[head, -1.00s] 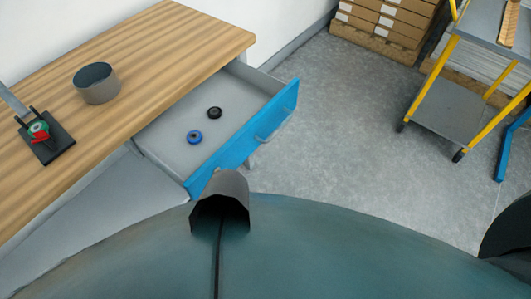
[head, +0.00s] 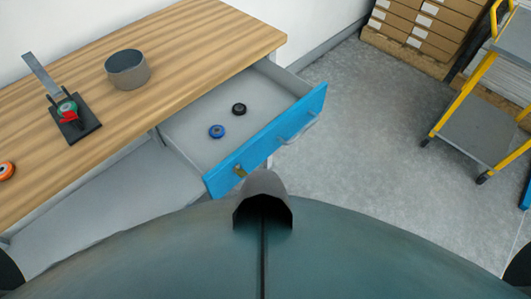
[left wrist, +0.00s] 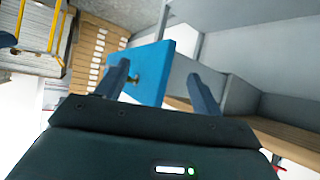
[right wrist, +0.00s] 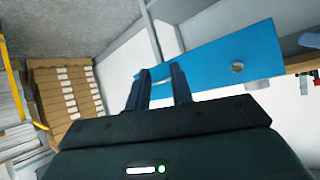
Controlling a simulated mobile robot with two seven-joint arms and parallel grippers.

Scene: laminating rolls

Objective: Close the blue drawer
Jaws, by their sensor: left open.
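The blue-fronted drawer (head: 255,150) under the wooden bench stands pulled out, its grey inside showing. Its front has a pale bar handle (head: 300,128) and a small brass lock (head: 240,171). Neither gripper shows in the head view. My left gripper (left wrist: 160,85) is open and empty in the left wrist view, with the end of the blue front (left wrist: 150,75) beyond and between its fingers. My right gripper (right wrist: 160,75) has its fingers a little apart in the right wrist view, with the blue front (right wrist: 215,62) behind them. Contact with the drawer cannot be told.
A blue roll (head: 216,131) and a black roll (head: 239,109) lie in the drawer. The bench (head: 190,45) bears a grey bowl (head: 127,70), a dark stand (head: 78,128) and an orange roll (head: 6,171). A yellow-framed cart (head: 475,130) stands at right; floor between is clear.

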